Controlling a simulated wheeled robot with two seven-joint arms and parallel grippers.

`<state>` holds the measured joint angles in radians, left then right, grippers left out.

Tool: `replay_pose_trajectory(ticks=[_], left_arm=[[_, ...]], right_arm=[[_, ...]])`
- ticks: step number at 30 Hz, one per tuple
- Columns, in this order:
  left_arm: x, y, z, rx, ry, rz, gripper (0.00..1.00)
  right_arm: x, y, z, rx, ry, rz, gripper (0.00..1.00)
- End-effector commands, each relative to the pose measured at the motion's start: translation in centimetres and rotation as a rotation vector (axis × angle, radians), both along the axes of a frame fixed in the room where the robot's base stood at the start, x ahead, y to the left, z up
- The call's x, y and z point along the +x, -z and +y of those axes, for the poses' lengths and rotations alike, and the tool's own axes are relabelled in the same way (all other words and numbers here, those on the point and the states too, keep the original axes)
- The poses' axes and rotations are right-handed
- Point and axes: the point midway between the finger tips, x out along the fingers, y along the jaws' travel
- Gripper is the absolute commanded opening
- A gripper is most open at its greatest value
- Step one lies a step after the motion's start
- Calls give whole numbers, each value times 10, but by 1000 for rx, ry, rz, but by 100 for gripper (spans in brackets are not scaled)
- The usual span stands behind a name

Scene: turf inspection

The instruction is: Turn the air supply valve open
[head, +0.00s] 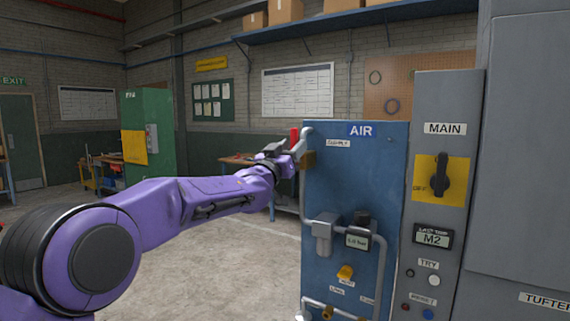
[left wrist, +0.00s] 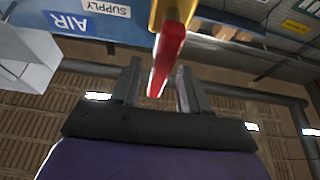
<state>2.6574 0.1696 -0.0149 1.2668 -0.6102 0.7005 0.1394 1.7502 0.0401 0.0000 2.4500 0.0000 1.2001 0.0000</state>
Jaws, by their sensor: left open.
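The air supply valve has a red lever handle (head: 294,138) and a brass body (head: 308,160) at the upper left edge of the blue AIR panel (head: 345,190), beside the SUPPLY label. In the left wrist view the red handle (left wrist: 168,55) stretches from the yellow valve body (left wrist: 172,12) into the space between my fingers. My left gripper (head: 292,149) is open at the valve, with a finger on each side of the handle in the left wrist view (left wrist: 158,76). I cannot tell whether either finger touches it. My right gripper is not in view.
A grey pipe (head: 303,200) runs down the panel's left edge. A pressure display (head: 357,241) and a yellow knob (head: 345,272) sit lower on the panel. The grey cabinet with the MAIN switch (head: 440,175) stands to the right. Open floor (head: 220,260) lies to the left.

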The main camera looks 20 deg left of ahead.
Motion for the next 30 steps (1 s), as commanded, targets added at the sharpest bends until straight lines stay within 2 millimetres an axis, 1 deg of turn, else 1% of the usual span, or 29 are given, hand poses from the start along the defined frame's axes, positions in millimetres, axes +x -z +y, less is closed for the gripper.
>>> replay_pose_trajectory(ticks=[1,3,6,9,13,25,27,28,29,30], left_arm=[[-13,13,2,-1,0,-3,45],[-29,19,3,0,0,-2,45],[-47,25,6,-1,0,-2,45],[-59,28,7,-2,0,-2,45],[-65,28,7,-2,1,-2,45],[-64,27,8,-1,-1,-1,45],[-66,24,8,-12,-1,-20,45],[-67,30,10,-47,-1,-24,45],[-68,43,10,-92,0,-13,45],[-69,66,9,-148,-1,12,45]], right_arm=[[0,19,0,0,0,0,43],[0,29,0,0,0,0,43],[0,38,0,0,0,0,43],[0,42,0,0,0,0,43],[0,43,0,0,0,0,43],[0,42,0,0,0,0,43],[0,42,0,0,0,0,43],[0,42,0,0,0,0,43],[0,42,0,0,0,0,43],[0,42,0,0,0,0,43]])
